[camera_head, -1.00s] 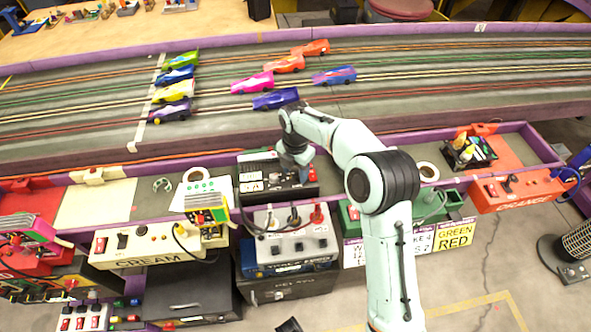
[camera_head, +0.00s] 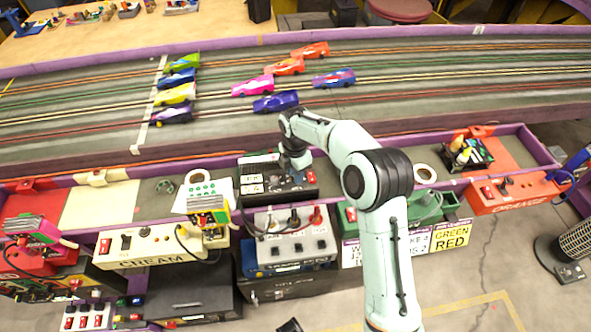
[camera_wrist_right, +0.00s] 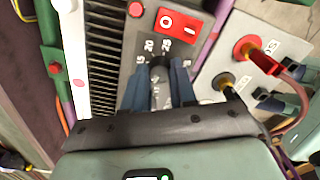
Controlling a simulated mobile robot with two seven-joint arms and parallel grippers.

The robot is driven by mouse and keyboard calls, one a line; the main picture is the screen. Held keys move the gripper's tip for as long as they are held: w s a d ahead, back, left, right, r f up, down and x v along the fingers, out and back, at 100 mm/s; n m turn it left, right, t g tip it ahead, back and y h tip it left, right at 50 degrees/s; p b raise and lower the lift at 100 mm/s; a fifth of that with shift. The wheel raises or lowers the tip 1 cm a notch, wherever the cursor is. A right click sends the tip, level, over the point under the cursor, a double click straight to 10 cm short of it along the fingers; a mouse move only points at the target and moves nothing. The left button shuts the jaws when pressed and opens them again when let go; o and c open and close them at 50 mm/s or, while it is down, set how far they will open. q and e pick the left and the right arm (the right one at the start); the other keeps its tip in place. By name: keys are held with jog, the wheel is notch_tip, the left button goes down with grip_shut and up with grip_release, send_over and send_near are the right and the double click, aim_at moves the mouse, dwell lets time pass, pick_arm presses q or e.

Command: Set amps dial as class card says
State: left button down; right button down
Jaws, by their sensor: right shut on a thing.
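The amps dial (camera_wrist_right: 159,64) is a dark knob on the grey panel of a power supply (camera_wrist_right: 141,80); printed numbers, seemingly 15, 20 and 25, arc around its far side. My right gripper (camera_wrist_right: 158,76) has a blue-grey finger on each side of the knob and is shut on it. The knob's pointer is hidden, so I cannot tell its setting. In the head view the power supply (camera_head: 254,179) stands behind the purple rail, with my right gripper (camera_head: 297,176) over its right part. White and yellow cards (camera_head: 450,238) hang at the front; their text is partly hidden.
A red rocker switch (camera_wrist_right: 179,22) and a red button (camera_wrist_right: 136,9) sit close beyond the dial. Red and black plugs with cables stand on a box (camera_head: 290,245) in front. Several cars (camera_head: 275,101) stand on the slot track behind. An orange box (camera_head: 515,191) is at right.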

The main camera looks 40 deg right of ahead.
jog(key=m+p, duration=0.2)
jog(key=m, duration=0.3)
jog(key=shift+r+m, duration=0.15)
jog(key=shift+m, duration=0.15)
jog(key=m+p, duration=0.1)
jog(key=m, duration=0.3)
jog(key=shift+p, duration=0.3)
jog(key=shift+m+p, duration=0.4)
jog(key=shift+m, duration=1.8)
jog(key=c, duration=0.9)
grip_release()
